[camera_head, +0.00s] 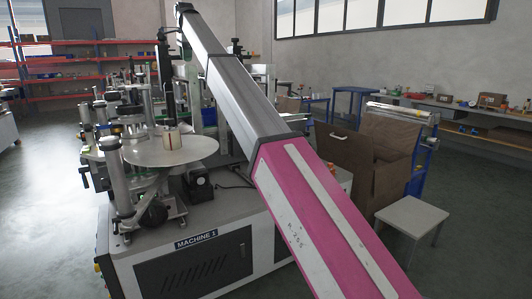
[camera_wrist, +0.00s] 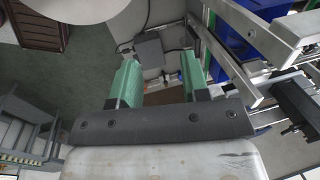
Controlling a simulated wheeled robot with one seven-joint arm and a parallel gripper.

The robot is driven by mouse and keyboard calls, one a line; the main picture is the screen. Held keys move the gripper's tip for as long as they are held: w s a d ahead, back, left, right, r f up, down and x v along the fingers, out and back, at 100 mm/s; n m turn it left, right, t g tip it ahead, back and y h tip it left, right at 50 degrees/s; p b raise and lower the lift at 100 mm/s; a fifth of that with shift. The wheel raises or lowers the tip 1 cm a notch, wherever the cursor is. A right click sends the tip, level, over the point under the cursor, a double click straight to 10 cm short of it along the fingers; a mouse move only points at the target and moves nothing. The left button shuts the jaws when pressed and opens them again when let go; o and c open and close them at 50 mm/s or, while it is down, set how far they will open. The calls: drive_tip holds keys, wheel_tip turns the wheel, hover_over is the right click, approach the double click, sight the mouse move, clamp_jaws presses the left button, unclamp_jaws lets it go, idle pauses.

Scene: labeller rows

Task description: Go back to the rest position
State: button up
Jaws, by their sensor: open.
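My gripper (camera_wrist: 158,70) shows in the wrist view with its two green fingers apart and nothing between them. It is above pale and grey machine parts, beside metal rails. In the head view my grey and pink arm rises from the lower right to the upper left, across the labeller marked MACHINE 1 (camera_head: 195,265). I cannot make out my gripper for sure in the head view.
A white stool (camera_head: 412,213) and an open brown box (camera_head: 345,158) stand to the right of the machine. A long bench (camera_head: 470,110) with small items runs along the right wall. Orange and blue shelves (camera_head: 65,70) stand at the back left. Grey floor at the far left is clear.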

drive_tip(key=s+d+f+n, duration=0.25)
drive_tip(key=d+f, duration=0.75)
drive_tip(key=f, duration=0.6)
drive_tip(key=s+d+f+n, duration=0.1)
drive_tip(key=s+d+f, duration=0.2)
drive_tip(key=d+f, duration=1.05)
drive_tip(key=s+d+f+n, duration=0.2)
drive_tip(key=d+f, duration=0.5)
drive_tip(key=f, duration=1.2)
drive_tip(key=s+d+f+n, duration=0.2)
drive_tip(key=s+d+f, duration=0.5)
drive_tip(key=s+f, duration=0.2)
drive_tip(key=s+d+f+n+g, duration=0.1)
drive_tip(key=s+d+f+n, duration=0.1)
drive_tip(key=s+d+f, duration=0.6)
drive_tip(key=s+d+f+n+h, duration=0.1)
drive_tip(key=s+d+f+n, duration=0.1)
drive_tip(key=s+d+f, duration=0.6)
drive_tip(key=s+f, duration=0.1)
drive_tip(key=s, duration=0.6)
drive_tip(key=shift+d+f+g, duration=0.2)
drive_tip(key=shift+f+g, duration=0.1)
drive_tip(key=shift+g, duration=0.1)
